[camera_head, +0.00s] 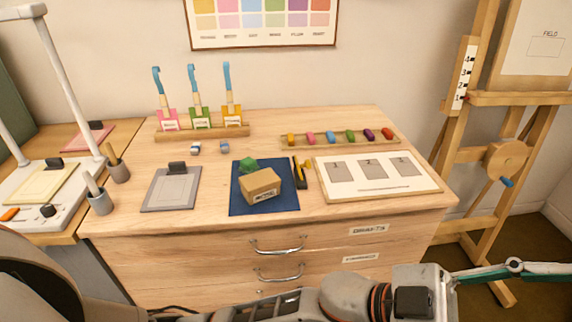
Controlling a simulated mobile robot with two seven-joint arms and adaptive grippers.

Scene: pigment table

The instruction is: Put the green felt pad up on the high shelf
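A small green piece (248,165) lies on the dark blue mat (238,206) near the middle of the table. It is partly hidden behind a brown cardboard box (260,186), and I cannot tell for sure that it is the felt pad. No high shelf can be made out in this view. Grey parts of my arms cross the bottom edge of the picture. Neither gripper's fingertips can be made out, so I see nothing held.
A grey board (171,190) lies left of the mat. A white board with grey squares (377,188) lies right. A rack with brushes (203,132) and a row of coloured pieces (340,138) stand behind. An easel (485,97) stands right. Table front is clear.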

